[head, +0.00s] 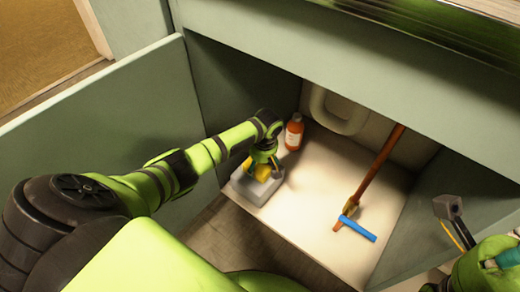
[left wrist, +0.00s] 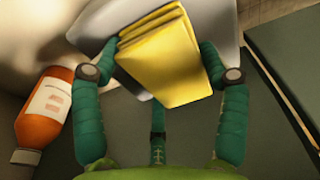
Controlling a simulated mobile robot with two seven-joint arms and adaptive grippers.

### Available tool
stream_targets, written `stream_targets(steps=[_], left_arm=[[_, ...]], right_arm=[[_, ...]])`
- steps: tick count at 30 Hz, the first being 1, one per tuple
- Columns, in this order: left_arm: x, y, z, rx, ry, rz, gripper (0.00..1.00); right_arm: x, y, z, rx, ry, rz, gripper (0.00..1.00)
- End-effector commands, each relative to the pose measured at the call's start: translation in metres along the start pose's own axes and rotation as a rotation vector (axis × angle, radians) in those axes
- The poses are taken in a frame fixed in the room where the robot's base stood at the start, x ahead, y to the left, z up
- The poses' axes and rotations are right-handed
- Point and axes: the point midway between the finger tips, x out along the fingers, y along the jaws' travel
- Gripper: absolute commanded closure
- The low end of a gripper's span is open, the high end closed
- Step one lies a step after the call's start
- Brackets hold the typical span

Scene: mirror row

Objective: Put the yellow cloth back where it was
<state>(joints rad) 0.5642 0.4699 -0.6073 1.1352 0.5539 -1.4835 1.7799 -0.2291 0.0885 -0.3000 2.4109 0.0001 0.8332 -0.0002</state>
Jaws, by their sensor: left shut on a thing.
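My left gripper (head: 264,164) is shut on the yellow cloth (left wrist: 172,60), which looks folded in layers between its teal fingers in the left wrist view (left wrist: 165,65). In the head view the cloth (head: 262,173) is partly hidden by the gripper. It is over a grey box-like thing (head: 250,190) at the front left of the open cabinet. The grey thing also shows behind the cloth in the left wrist view (left wrist: 95,25). I cannot tell whether the cloth touches it. Part of my right gripper (head: 505,258) shows at the right edge; its jaw state is unclear.
An orange bottle (head: 293,134) with a white label stands close behind my left gripper. A long brown handle (head: 378,168) leans in the cabinet, with a blue piece (head: 357,229) near its lower end. The open door (head: 120,110) is on the left. The middle cabinet floor is clear.

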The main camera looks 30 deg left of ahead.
Motion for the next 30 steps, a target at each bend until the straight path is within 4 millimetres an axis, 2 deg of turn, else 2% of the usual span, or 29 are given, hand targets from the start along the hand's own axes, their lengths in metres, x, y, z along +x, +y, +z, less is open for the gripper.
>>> stream_targets(steps=[11,12,13,25,30], left_arm=[[0.003,0.001,0.001,-0.001,-0.001,0.001,0.52],[0.003,0.001,0.001,0.000,-0.001,0.002,0.14],[0.003,0.001,0.001,0.000,0.000,0.002,0.02],[0.001,0.001,0.000,0.000,0.000,0.002,0.02],[-0.021,0.001,0.000,0.001,-0.001,0.003,0.02]], right_arm=[[0.001,0.000,0.000,0.000,0.000,0.000,1.00],[0.001,0.000,0.000,0.000,-0.001,0.000,1.00],[0.001,0.000,0.000,0.000,-0.001,0.000,1.00],[0.001,0.000,0.000,0.001,0.000,0.000,1.00],[0.004,-0.001,0.000,0.003,-0.039,0.006,1.00]])
